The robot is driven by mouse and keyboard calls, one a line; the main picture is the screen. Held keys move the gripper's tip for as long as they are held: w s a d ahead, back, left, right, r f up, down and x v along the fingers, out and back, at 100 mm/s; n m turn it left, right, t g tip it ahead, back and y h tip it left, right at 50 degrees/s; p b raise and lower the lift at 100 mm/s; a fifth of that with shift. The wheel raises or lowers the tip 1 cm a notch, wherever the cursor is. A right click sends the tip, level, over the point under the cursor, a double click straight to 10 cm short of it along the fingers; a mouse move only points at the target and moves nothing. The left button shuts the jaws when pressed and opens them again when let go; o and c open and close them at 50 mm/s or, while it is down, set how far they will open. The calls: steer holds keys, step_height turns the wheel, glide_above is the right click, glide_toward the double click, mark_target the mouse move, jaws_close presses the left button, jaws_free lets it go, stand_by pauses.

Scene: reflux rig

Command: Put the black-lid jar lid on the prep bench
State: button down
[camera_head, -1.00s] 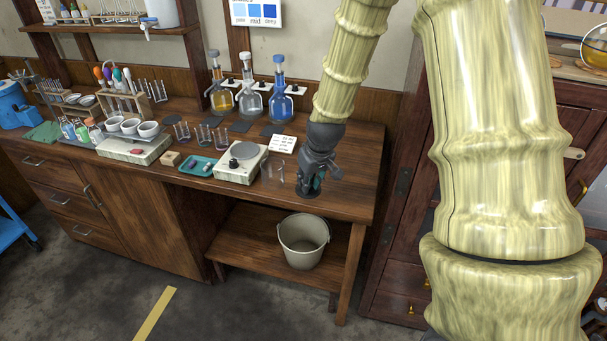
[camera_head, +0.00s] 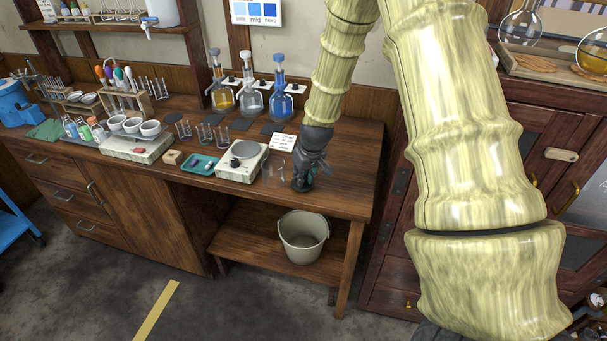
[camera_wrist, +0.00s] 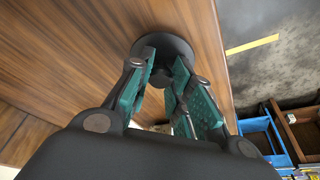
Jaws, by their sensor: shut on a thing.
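The black jar lid (camera_wrist: 165,42) is a round dark disc with a knob in the middle. In the wrist view my gripper (camera_wrist: 163,78) has its teal finger pads closed around the knob. In the head view my gripper (camera_head: 303,180) points down at the right part of the wooden prep bench (camera_head: 345,185), near its front edge. The lid is mostly hidden under the fingers there. It is at or just above the bare bench top; I cannot tell whether it touches.
A clear glass beaker (camera_head: 274,170) stands just left of my gripper, beside a white balance (camera_head: 243,162) and a small card (camera_head: 283,142). Coloured bottles (camera_head: 280,95) stand behind. Bare wood lies to the right. A bucket (camera_head: 303,237) sits on the shelf below.

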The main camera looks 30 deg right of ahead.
steer(key=shift+f, duration=0.15)
steer(key=c, duration=1.3)
jaws_free()
steer(key=shift+r, duration=0.3)
steer(key=b+v, duration=0.2)
steer(key=v, duration=0.9)
steer(key=shift+s+r, duration=0.15)
steer(key=shift+r, duration=0.2)
steer(key=shift+a, duration=0.1)
